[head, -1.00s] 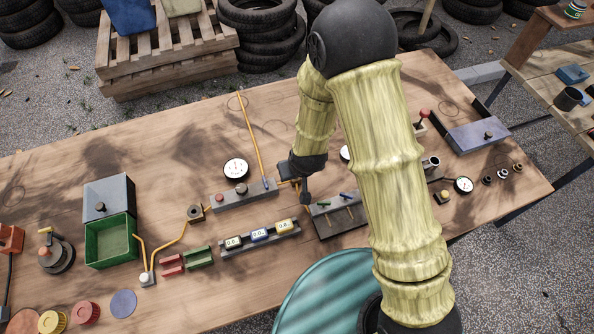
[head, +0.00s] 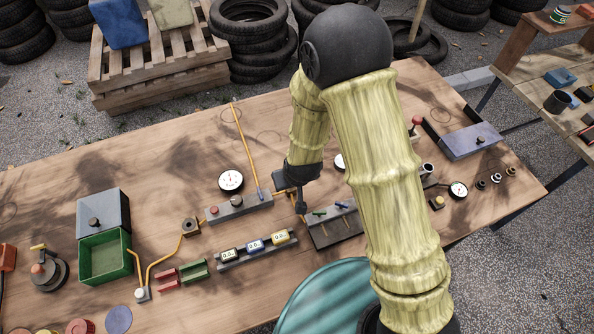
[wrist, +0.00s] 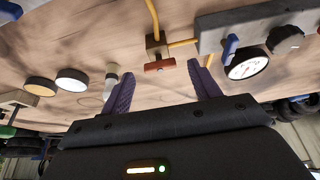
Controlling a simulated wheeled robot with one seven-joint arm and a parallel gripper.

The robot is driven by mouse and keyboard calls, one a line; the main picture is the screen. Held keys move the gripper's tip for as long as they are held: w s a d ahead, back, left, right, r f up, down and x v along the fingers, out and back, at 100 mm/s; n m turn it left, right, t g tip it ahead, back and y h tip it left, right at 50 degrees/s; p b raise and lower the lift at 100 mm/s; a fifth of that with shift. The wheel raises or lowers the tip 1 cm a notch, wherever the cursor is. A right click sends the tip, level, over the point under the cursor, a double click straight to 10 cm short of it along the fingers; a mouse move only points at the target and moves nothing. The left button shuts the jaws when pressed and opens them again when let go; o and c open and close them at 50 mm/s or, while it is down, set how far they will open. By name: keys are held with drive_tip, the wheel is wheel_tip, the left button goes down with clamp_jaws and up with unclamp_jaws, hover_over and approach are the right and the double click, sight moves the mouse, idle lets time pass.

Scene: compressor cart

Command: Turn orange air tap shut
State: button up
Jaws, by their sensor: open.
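The orange air tap (wrist: 160,64) shows in the wrist view as a short orange-red handle on a brass-coloured body (wrist: 155,46), with orange hose running from it. The handle lies nearly level across the picture. My gripper (wrist: 160,70) is open, with one purple finger on each side of the handle in that view. I see gaps on both sides; how far the fingertips are from it in depth I cannot tell. In the head view my gripper (head: 301,208) points down beside the right end of the grey manifold (head: 240,208), and the tap is hidden there.
The manifold has a blue handle (wrist: 229,48) and a white gauge (wrist: 247,64) close to my gripper. A dark plate with green and blue levers (head: 335,227) lies just right. Bare bench (head: 160,160) lies left.

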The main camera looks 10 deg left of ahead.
drive_tip(key=p+v, duration=0.1)
drive_tip(key=v, duration=1.5)
drive_tip(key=shift+p, duration=0.4)
drive_tip(key=shift+s+d, duration=0.1)
drive_tip(key=d+r+m+h, duration=0.1)
drive_tip(key=d+r+m, duration=0.1)
drive_tip(key=d, duration=0.9)
drive_tip(key=s+d+r+m+g+h, duration=0.1)
drive_tip(key=d+m, duration=0.3)
drive_tip(key=d, duration=0.7)
drive_tip(key=shift+v, duration=0.75)
drive_tip(key=shift+d, duration=0.1)
